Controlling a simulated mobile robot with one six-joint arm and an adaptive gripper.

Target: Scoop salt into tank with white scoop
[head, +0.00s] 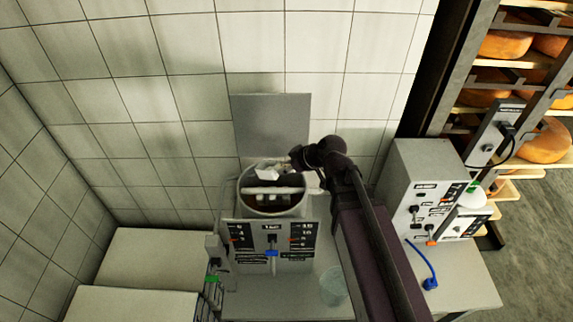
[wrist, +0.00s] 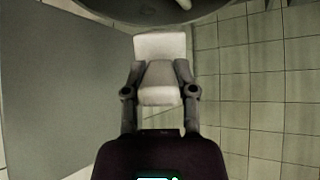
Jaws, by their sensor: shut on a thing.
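The white scoop (head: 268,173) is over the open top of the round grey tank (head: 246,208) in the head view. My gripper (head: 295,160) is at the tank's back right, above its rim. In the wrist view the fingers of my gripper (wrist: 160,90) are closed on both sides of the scoop (wrist: 160,45). The tank's dark rim (wrist: 130,12) crosses the top of that view. A pale bar spans the tank mouth, and the inside looks dark brown. I cannot tell whether salt is in the scoop.
An upright grey panel (head: 270,118) stands behind the tank. A control panel (head: 272,240) is on the tank's front. A clear container (head: 334,286) stands in front. White boxes (head: 150,270) are at left. A grey machine (head: 425,185) and cheese shelves (head: 500,70) are at right.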

